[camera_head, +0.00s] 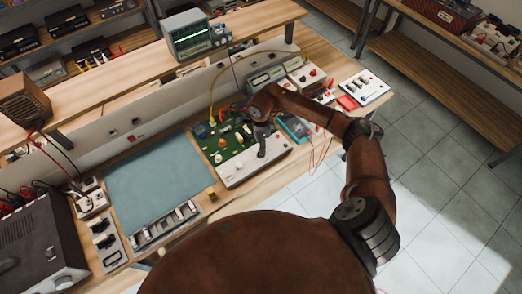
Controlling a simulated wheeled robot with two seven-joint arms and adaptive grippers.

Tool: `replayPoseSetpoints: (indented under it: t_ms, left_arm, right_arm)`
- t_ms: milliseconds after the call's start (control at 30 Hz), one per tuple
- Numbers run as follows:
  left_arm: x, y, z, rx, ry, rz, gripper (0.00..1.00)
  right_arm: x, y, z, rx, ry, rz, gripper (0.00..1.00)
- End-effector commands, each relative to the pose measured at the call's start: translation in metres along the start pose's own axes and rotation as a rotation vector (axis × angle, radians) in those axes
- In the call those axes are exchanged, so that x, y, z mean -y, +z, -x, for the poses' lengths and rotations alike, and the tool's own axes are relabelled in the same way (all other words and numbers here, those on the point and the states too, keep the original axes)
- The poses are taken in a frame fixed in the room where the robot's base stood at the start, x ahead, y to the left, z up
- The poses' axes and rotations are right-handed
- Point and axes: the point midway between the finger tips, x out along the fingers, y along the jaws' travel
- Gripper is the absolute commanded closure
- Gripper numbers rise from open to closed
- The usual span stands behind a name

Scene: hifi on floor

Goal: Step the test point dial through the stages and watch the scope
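The scope (196,38) stands on the raised shelf at the back, its screen showing a greenish trace. A green circuit board with a pale front panel (235,171) lies on the bench, with several coloured parts and wires on it. My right arm comes in from the right, and its gripper (262,150) points down over the right part of this board. The gripper covers what is under it, so I cannot tell which knob is the dial or whether the fingers touch it. The finger gap is too small to make out. My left gripper is not in view.
A blue-green mat (150,180) lies clear left of the board. A dark amplifier box (40,245) stands at the lower left. A teal handheld device (294,127) and a white switch panel (363,86) lie to the right. A bench instrument (270,72) stands behind my arm.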

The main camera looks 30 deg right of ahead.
Motion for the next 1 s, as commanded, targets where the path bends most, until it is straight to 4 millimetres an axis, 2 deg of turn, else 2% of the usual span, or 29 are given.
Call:
replayPoseSetpoints:
  t_ms: [100, 300, 667, 1000]
  left_arm:
    - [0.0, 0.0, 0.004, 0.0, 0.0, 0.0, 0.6]
    - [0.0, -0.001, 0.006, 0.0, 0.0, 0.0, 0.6]
    - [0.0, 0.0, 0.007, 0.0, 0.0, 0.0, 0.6]
    - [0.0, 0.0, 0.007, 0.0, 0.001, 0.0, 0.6]
  right_arm:
    - [-0.001, 0.001, -0.02, 0.002, 0.003, -0.001, 0.61]
    - [-0.001, 0.001, -0.043, 0.003, 0.002, -0.001, 0.61]
    - [-0.001, 0.001, -0.049, 0.003, 0.001, 0.0, 0.61]
    - [-0.001, 0.001, -0.049, 0.004, 0.001, 0.0, 0.83]
